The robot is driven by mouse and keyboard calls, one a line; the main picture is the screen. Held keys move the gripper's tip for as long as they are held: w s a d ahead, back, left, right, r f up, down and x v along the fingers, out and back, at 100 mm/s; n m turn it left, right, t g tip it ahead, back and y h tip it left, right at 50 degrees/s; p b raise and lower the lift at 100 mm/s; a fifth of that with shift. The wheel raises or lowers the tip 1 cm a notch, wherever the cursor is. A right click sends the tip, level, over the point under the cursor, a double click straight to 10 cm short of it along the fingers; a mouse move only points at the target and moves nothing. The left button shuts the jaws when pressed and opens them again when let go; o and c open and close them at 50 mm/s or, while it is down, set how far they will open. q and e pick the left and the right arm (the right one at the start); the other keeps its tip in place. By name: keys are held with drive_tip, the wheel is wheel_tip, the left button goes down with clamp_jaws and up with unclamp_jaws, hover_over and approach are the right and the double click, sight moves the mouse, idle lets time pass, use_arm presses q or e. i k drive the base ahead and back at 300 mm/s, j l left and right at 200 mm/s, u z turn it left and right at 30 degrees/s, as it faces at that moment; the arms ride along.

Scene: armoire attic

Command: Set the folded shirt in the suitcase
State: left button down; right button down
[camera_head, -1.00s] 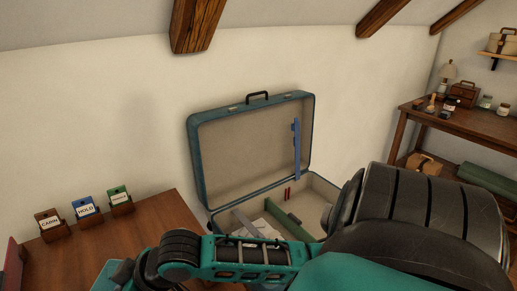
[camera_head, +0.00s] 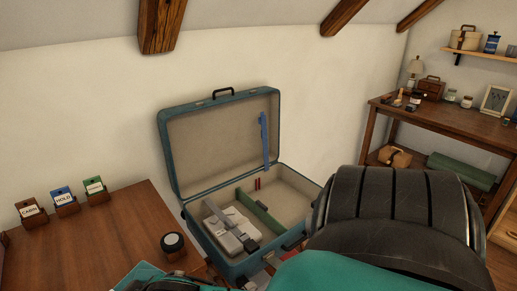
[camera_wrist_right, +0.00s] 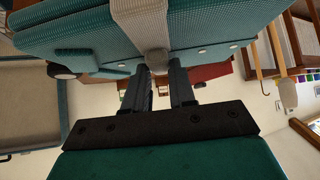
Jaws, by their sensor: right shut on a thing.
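The open teal suitcase (camera_head: 178,190) stands beside the wooden table, its lid raised against the wall. Its tray holds a pale grey item (camera_head: 232,232) at the left and a green divider (camera_head: 259,213). In the right wrist view my right gripper (camera_wrist_right: 158,72) is shut on the pale band around a teal dotted cloth bundle, the folded shirt (camera_wrist_right: 95,38). The shirt is held off any surface in that view. In the head view my right arm covers the lower right and hides the gripper and shirt.
Card holders marked CABIN (camera_head: 31,211) and HOLD (camera_head: 64,199), with a green one (camera_head: 95,189), stand on the wooden table (camera_head: 100,240). A dark round-topped object (camera_head: 173,243) sits near its right edge. A workbench (camera_head: 440,118) with small items stands at right.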

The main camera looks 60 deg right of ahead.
sight(282, 205)
drive_tip(key=k+z, duration=0.4)
drive_tip(key=z, duration=2.8)
drive_tip(key=i+z, duration=0.25)
drive_tip(key=z, duration=0.15)
drive_tip(key=i+z, duration=0.2)
drive_tip(key=z, duration=0.25)
drive_tip(key=i+j+u, duration=0.15)
drive_tip(key=i+u, duration=0.15)
drive_tip(key=i, duration=0.8)
drive_tip(key=i+u, duration=0.2)
drive_tip(key=u, duration=0.15)
drive_tip(key=i+u, duration=0.45)
drive_tip(key=u, duration=0.25)
drive_tip(key=i+j+u, duration=0.1)
drive_tip(key=u, duration=0.3)
drive_tip(key=i+u, duration=0.25)
drive_tip(key=u, duration=0.15)
drive_tip(key=i+u, duration=0.15)
drive_tip(key=u, duration=0.25)
drive_tip(key=i+u, duration=0.2)
drive_tip(key=u, duration=0.2)
drive_tip(key=i+l+u, duration=0.1)
drive_tip(key=u, duration=0.3)
